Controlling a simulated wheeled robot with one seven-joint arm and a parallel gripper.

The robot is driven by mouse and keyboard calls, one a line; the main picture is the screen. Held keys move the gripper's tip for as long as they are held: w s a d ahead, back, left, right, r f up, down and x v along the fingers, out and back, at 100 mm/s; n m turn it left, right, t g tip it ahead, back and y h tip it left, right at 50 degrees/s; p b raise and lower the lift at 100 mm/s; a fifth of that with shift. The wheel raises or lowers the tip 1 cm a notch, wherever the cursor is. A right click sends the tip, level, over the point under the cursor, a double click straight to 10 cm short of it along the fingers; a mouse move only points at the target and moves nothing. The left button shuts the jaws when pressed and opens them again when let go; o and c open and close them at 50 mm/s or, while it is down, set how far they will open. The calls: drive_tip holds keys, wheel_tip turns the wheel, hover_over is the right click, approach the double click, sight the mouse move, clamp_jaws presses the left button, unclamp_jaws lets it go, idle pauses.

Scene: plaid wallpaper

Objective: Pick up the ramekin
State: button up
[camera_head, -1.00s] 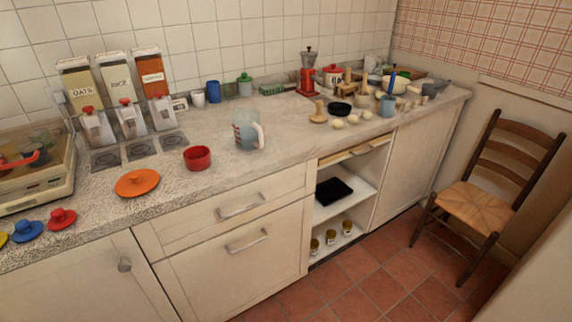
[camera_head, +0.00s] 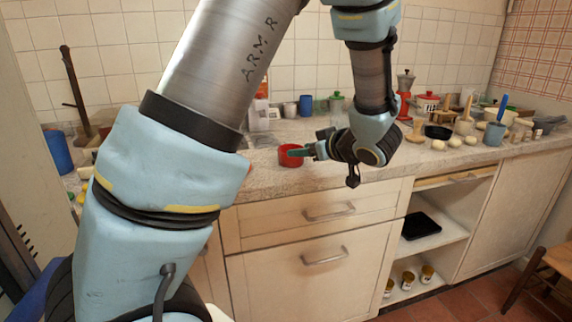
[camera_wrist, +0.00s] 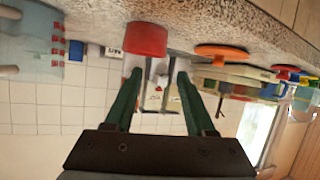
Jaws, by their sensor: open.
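The ramekin, a small red round dish (camera_head: 288,158), stands on the counter near its front edge in the head view. In the wrist view, which is upside down, the ramekin (camera_wrist: 146,40) is just beyond the tips of my gripper (camera_wrist: 159,75). The two green fingers are apart, and nothing is held between them. Whether a finger touches the ramekin cannot be told.
In the wrist view an orange lid (camera_wrist: 221,52) lies to the right and the clear measuring jug (camera_wrist: 35,45) stands to the left. Blue and green containers (camera_head: 336,103) stand at the back wall. Eggs and utensils crowd the counter's right end.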

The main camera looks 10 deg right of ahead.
sight(279, 153)
drive_tip(key=shift+w+a+f, duration=0.2)
drive_tip(key=shift+a+f, duration=0.05)
drive_tip(key=x, duration=0.5)
drive_tip(key=shift+p, duration=0.3)
drive_tip(key=p+x, duration=0.1)
drive_tip(key=x, duration=0.4)
drive_tip(key=shift+f, duration=0.15)
clamp_jaws()
